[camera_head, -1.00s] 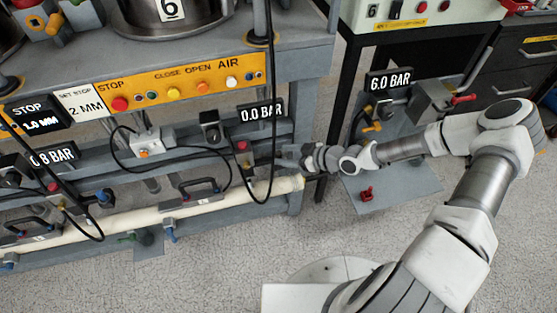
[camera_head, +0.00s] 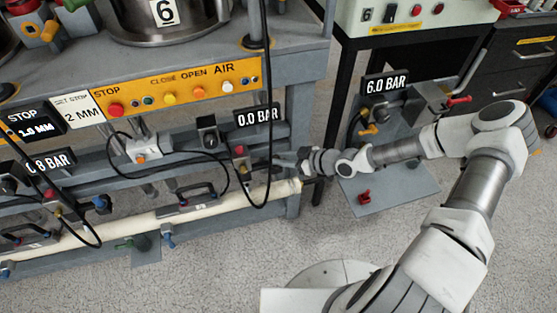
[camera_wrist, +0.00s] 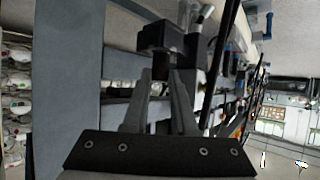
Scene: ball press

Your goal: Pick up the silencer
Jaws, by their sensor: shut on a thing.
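My gripper (camera_head: 279,160) is at the right end of the press's lower rail, just right of the small valve with a red button (camera_head: 239,150). In the wrist view my gripper (camera_wrist: 161,80) has its two grey fingers closed around a small dark piece, which appears to be the silencer (camera_wrist: 160,67). The piece sits right below a dark block (camera_wrist: 160,37). I cannot tell whether it touches that block or is apart from it. In the head view the piece is too small to make out.
A black hose (camera_head: 270,120) hangs close to my gripper. The pale roller (camera_head: 230,207) runs below. The 0.0 BAR display (camera_head: 257,117) is above. A grey stand plate (camera_head: 400,192) with a red valve (camera_head: 364,198) is to the right. The floor in front is clear.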

